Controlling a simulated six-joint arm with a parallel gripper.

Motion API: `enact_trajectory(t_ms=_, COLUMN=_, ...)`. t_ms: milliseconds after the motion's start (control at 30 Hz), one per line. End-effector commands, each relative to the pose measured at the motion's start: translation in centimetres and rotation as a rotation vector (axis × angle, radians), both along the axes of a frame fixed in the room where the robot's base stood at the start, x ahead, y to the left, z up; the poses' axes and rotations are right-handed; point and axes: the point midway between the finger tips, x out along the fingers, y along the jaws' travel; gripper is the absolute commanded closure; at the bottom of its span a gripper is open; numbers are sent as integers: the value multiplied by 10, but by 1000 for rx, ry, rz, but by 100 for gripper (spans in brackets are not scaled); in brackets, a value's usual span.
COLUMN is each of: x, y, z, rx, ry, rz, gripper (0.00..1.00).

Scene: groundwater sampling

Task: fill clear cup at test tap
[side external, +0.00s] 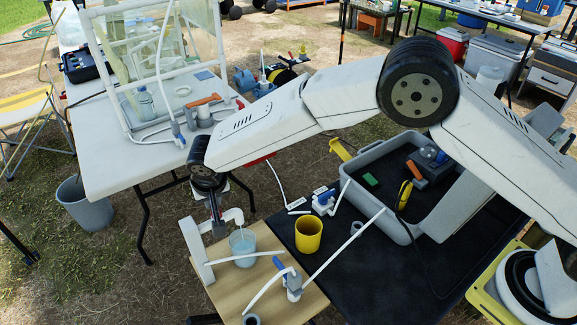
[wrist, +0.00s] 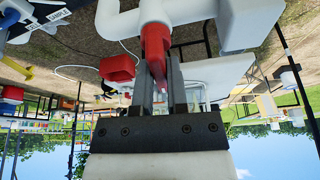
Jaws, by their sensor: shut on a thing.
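The clear cup (side external: 243,253) stands upright on the light wooden board, beneath the spout of the white test tap (side external: 236,214). The cup looks pale blue, and a thin pale streak shows between spout and cup. My gripper (side external: 217,226) points down at the tap, beside the spout and above the cup's left side. In the wrist view my gripper (wrist: 160,85) has its two fingers shut on the red tap handle (wrist: 154,45), just below the white pipe. The cup cannot be made out in the wrist view.
A yellow cup (side external: 308,236) stands right of the clear cup. A blue-handled valve (side external: 288,280) with white tubing sits in front. A grey tub (side external: 375,160) is behind on the black mat (side external: 375,270). A white table (side external: 125,160) stands back left.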

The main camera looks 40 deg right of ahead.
Motion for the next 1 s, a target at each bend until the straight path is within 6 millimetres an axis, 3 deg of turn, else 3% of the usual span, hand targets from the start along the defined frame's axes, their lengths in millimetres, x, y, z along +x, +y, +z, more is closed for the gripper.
enact_trajectory(t_ms=967, x=-1, y=3, z=-1, rx=-1, ry=3, rz=164, gripper=100)
enact_trajectory(t_ms=1000, x=-1, y=3, z=-1, rx=-1, ry=3, rz=164, gripper=76)
